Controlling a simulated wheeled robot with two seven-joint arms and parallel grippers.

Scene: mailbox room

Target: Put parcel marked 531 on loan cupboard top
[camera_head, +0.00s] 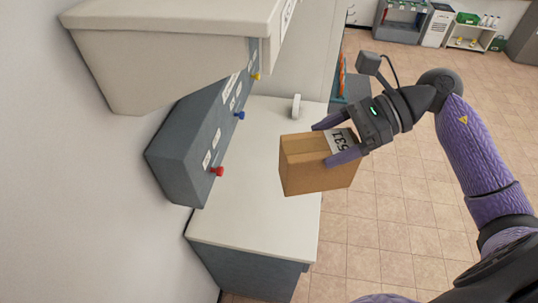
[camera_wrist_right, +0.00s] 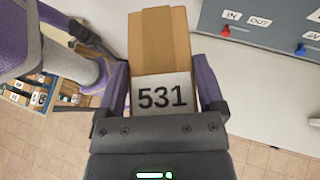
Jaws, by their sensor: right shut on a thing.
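The parcel marked 531 (camera_head: 310,176) is a brown cardboard box with a white label. My right gripper (camera_head: 324,143) is shut on it, one finger on each side. The label (camera_wrist_right: 163,95) reads 531 in the right wrist view, between the two purple fingers. In the head view the parcel overlaps the right edge of a pale top (camera_head: 255,205) on a grey cupboard. I cannot tell the gap beneath it. No name for this cupboard is readable, so I cannot tell if it is the loan cupboard. My left gripper is not in view.
A grey panel (camera_head: 180,160) with red, blue and yellow knobs stands along the wall side of the pale top. A pale box-like unit (camera_head: 165,70) juts out above it. A small white object (camera_head: 296,105) stands farther along the top. Tiled floor at right is open.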

